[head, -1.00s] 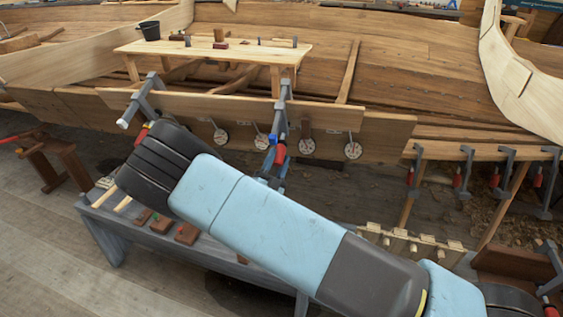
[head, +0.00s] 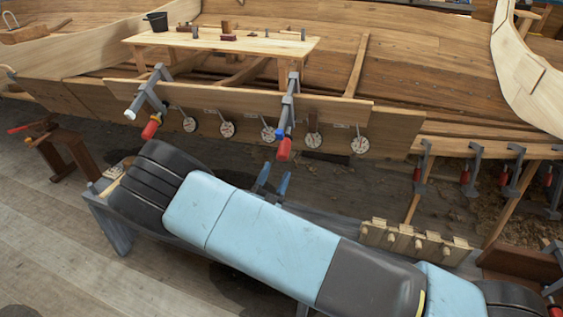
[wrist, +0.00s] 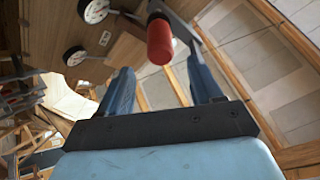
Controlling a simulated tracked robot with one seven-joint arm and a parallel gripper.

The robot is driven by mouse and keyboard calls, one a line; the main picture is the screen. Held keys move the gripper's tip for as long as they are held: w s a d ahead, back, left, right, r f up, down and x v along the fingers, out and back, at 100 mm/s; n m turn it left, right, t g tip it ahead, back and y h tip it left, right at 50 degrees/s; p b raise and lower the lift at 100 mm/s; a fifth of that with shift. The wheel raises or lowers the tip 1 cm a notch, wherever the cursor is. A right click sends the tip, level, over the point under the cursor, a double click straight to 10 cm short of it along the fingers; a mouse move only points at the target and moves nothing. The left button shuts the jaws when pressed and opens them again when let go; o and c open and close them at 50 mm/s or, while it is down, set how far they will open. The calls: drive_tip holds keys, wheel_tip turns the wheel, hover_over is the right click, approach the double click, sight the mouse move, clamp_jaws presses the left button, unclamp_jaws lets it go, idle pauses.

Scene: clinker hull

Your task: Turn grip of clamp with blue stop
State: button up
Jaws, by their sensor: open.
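The clamp with the blue stop (head: 289,105) is grey and hangs on the plank at the hull's side in the head view. Its blue stop (head: 279,134) sits just above its red grip (head: 284,150). My gripper (head: 273,179) is open and empty, its two blue fingers pointing up, below the grip and apart from it. In the wrist view the red grip (wrist: 160,41) is ahead of my open gripper (wrist: 161,72), in line with the gap between the fingers. The blue stop cannot be made out there.
A second clamp (head: 149,95), with a white stop and red grip, hangs to the left. Round pale discs (head: 313,141) hang along the plank (head: 230,95). More clamps (head: 469,170) line the right side.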

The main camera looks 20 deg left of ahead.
drive_tip(key=v, duration=0.6)
drive_tip(key=shift+s, duration=0.2)
drive_tip(key=shift+f, duration=0.15)
idle(0.8)
